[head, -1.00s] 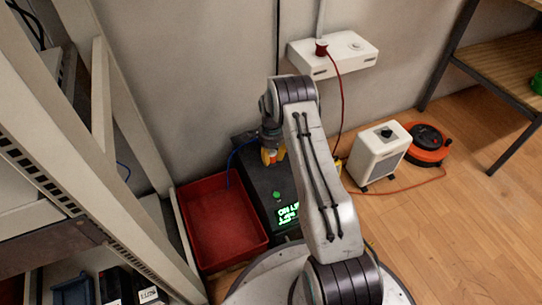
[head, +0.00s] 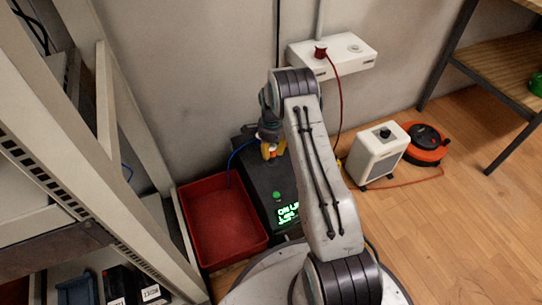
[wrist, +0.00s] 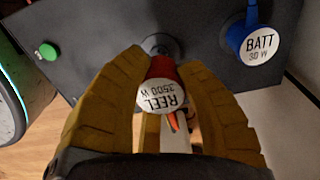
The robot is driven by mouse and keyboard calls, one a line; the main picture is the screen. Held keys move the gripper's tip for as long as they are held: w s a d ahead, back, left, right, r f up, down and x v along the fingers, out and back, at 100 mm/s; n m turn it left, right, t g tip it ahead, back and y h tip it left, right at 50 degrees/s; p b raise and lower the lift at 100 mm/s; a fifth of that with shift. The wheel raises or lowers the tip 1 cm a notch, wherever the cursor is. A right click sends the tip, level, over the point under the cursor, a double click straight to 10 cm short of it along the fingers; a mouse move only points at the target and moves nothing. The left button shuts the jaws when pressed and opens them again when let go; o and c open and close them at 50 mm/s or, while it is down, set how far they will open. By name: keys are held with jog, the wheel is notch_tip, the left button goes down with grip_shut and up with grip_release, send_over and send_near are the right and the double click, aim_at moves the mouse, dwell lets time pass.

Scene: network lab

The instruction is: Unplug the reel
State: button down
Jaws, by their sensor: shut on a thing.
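My gripper (head: 272,152) is above the dark power box (head: 262,180) by the wall. In the wrist view my gripper (wrist: 166,100) has its yellow fingers shut on a red plug (wrist: 162,94) with a white label reading REEL 3500 W. A round grey socket (wrist: 160,46) in the box top shows just past the plug. I cannot tell whether the plug's pins are still in it. The orange and black reel (head: 426,144) lies on the floor at the right, with an orange cable (head: 405,183) running from it toward my arm.
A blue plug (wrist: 258,45) labelled BATT 30 W sits in the box beside the red plug. A red bin (head: 222,220) stands left of the box. A white heater (head: 377,155) stands near the reel. A wall outlet (head: 345,55) holds another red plug.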

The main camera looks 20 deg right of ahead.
jog(key=shift+r+p, duration=0.45)
jog(key=shift+r, duration=0.4)
jog(key=shift+d, duration=0.1)
